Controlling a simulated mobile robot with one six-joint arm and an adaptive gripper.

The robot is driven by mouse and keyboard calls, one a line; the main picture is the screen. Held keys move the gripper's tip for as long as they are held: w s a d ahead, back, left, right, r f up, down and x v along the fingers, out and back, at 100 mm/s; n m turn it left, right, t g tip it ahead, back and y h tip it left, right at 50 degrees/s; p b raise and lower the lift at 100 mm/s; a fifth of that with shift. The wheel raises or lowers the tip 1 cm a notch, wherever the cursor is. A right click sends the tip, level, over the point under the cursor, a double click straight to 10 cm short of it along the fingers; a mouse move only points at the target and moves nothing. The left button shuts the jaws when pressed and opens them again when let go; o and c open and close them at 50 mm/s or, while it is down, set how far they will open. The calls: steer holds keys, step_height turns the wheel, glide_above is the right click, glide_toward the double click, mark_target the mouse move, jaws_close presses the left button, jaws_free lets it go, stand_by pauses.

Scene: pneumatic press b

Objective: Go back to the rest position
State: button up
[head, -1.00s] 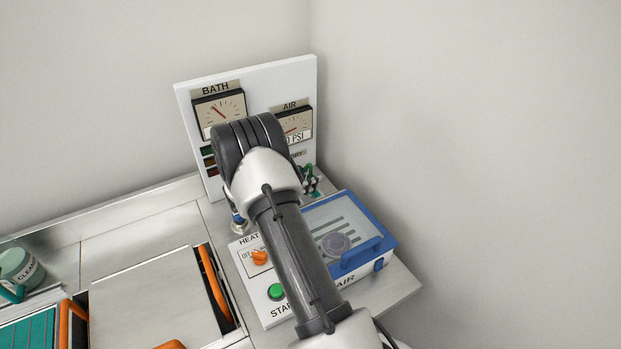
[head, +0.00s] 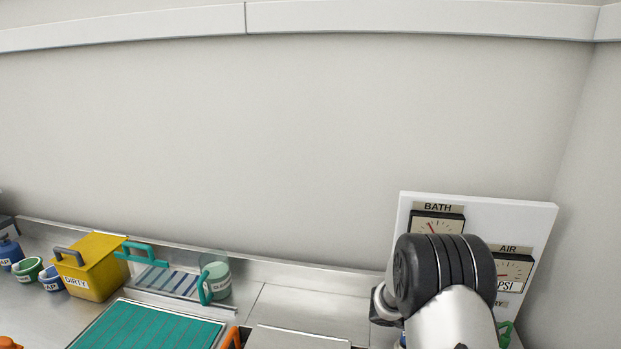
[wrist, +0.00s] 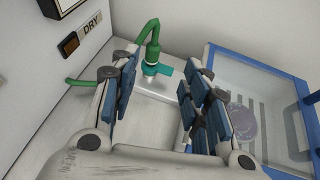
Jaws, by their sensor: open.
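My gripper (wrist: 160,98) is open and empty in the wrist view, its two blue-padded fingers apart. Beyond the fingers stands a green air fitting (wrist: 152,52) with a green hose and a teal lever at its base. The fitting shows between the fingertips, and I cannot tell how far off it is. In the head view my arm (head: 445,275) is at the lower right, in front of the gauge panel (head: 530,218); the gripper itself is hidden there.
A blue-framed clear-lidded box (wrist: 255,100) is right of my gripper, and the panel with a DRY label (wrist: 92,22) is left. Along the bench stand a yellow DIRTY bin (head: 95,270), a cleaner jar (head: 216,281) and a teal mat (head: 150,328).

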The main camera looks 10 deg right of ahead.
steer(key=s+a+r+m+y, duration=0.5)
steer(key=s+a+r+m, duration=0.3)
steer(key=s+a+r, duration=0.45)
steer(key=s+a+r+m+t+y, duration=0.2)
steer(key=s+a+r+m+y, duration=0.1)
steer(key=s+a, duration=0.4)
steer(key=s+a+r+m+t+y, duration=0.2)
steer(key=s+a+m+y, duration=0.3)
steer(key=a, duration=0.6)
steer(key=shift+s+r+m+t, duration=0.3)
steer(key=shift+s+r+t, duration=0.1)
steer(key=shift+s+t, duration=0.45)
